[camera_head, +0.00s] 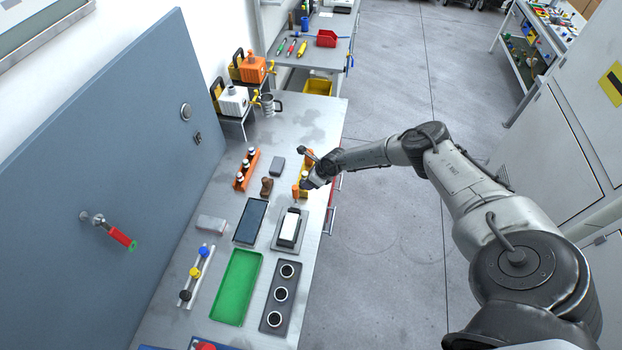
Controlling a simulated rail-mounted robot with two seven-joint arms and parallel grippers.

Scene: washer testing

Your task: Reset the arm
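My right arm reaches in from the lower right. Its gripper (304,167) is over the right edge of the metal workbench (215,225), beside a yellow-orange rack (306,171) that it partly hides. The two fingers look spread apart, with nothing clearly held between them. Below the gripper, a small orange item (295,191) stands close to the near finger; I cannot tell whether they touch. My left arm and gripper are not in view.
The bench holds an orange rack (246,170), a black tray (251,221), a white block on a grey base (289,228), a green tray (237,287) and a three-hole plate (281,296). A blue-grey panel (110,150) with a red handle (122,237) stands left. The floor (390,230) is clear.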

